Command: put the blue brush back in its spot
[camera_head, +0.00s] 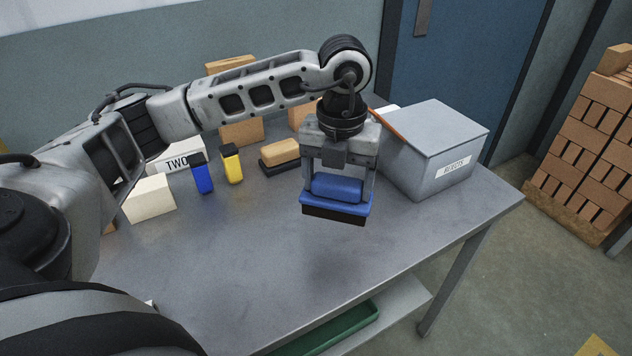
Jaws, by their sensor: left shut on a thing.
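The blue brush (337,203) has a blue handle and body with a dark bristle block below. My left gripper (338,183) points down and is shut on the brush's handle. It holds the brush level, seemingly above the grey table (240,270), with a soft shadow lower on the tabletop. A tan-handled brush (280,152) with a dark base sits behind it on the table. My right gripper is not in view.
A grey lidded box (435,150) stands close to the right of my left gripper. Blue (202,175) and yellow (232,163) upright items and a cream block (150,198) stand at left. Bricks (242,132) are behind. The table's front middle is clear. A brick stack (590,140) stands far right.

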